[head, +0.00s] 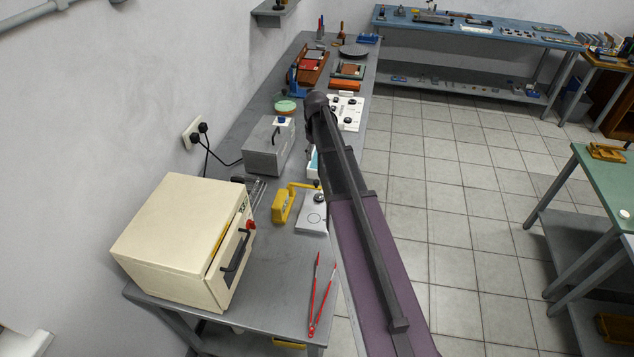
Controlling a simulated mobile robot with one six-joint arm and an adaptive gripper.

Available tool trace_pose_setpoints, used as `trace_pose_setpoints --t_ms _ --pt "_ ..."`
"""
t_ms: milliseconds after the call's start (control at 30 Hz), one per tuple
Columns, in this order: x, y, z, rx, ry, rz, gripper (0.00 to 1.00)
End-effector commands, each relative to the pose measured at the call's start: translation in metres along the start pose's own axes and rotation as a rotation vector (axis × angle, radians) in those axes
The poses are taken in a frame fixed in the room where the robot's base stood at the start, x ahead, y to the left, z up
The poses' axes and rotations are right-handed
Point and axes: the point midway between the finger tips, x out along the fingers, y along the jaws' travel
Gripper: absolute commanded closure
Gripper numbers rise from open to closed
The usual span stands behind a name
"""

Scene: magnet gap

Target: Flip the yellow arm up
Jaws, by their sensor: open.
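A yellow block (283,206) stands on the grey bench, right of the cream oven. A thin yellow arm (301,185) reaches from its top to the right, roughly level, over a pale grey plate (312,222). A dark round knob sits on this plate under the arm's end; whether they touch is too small to tell. My own arm rises from the bottom right past the bench's right edge, its dark joint above and right of the yellow arm. My gripper does not show in the head view.
The cream oven (183,245) stands at the near left of the bench. Red tongs (322,296) lie at the near right. A grey box (268,148) stands behind the yellow block. Small tools crowd the far bench.

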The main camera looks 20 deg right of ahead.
Motion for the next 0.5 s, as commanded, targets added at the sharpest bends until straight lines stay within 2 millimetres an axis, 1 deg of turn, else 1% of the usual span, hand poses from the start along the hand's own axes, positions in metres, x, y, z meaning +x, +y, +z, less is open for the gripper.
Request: trace_pose_setpoints --t_ms 33,500 --pt "0.007 0.0 0.0 0.0 0.0 0.0 0.35" --pt "0.043 0.001 0.0 0.001 0.0 0.0 0.35"
